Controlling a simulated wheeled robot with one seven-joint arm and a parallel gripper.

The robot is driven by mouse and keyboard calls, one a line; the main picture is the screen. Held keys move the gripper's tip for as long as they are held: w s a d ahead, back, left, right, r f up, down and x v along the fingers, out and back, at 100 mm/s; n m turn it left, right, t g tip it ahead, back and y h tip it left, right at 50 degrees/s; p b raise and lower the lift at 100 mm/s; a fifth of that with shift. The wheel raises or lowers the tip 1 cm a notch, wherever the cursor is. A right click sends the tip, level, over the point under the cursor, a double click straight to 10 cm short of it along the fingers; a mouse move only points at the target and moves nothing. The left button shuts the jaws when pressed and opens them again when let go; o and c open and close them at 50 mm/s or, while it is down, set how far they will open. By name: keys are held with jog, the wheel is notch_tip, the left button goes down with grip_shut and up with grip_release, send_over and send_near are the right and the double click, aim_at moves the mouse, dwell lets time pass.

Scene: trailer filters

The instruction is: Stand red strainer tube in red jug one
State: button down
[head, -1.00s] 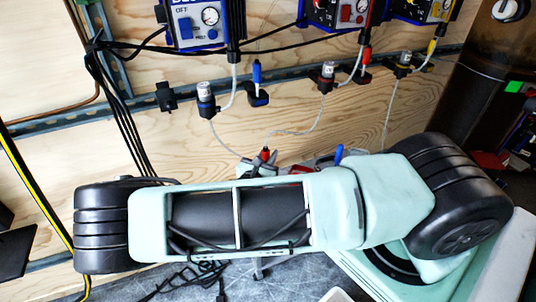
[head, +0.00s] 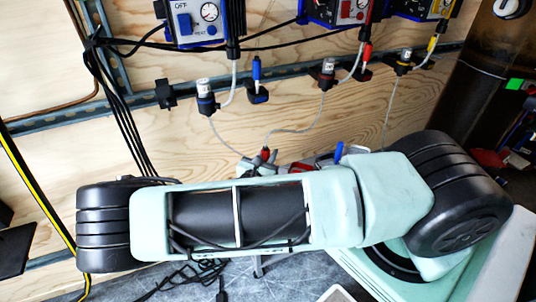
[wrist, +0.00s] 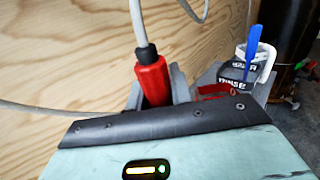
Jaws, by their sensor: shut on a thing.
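The red strainer tube (wrist: 151,80) stands nearly upright in the wrist view, with a pale hose entering its top. Its red top also shows in the head view (head: 265,154), just behind my arm. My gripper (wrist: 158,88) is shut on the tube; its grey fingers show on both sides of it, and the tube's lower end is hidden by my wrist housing. A red surface (wrist: 215,93), perhaps part of a red jug, shows low to the right of the gripper. I cannot tell which jug it is.
A white container with black labels, one reading RINSE (wrist: 235,84), stands at right with a blue tube (wrist: 253,48) rising from it. Pumps with hoses, including a blue one (head: 195,25), hang on the plywood wall. Black cables (head: 120,110) run down at left.

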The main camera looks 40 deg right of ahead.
jog(key=shift+f, duration=0.55)
jog(key=c, duration=1.2)
grip_release()
jog(key=shift+o, duration=0.2)
jog(key=v, duration=1.7)
jog(key=shift+a, duration=0.15)
jog(key=shift+s, duration=0.15)
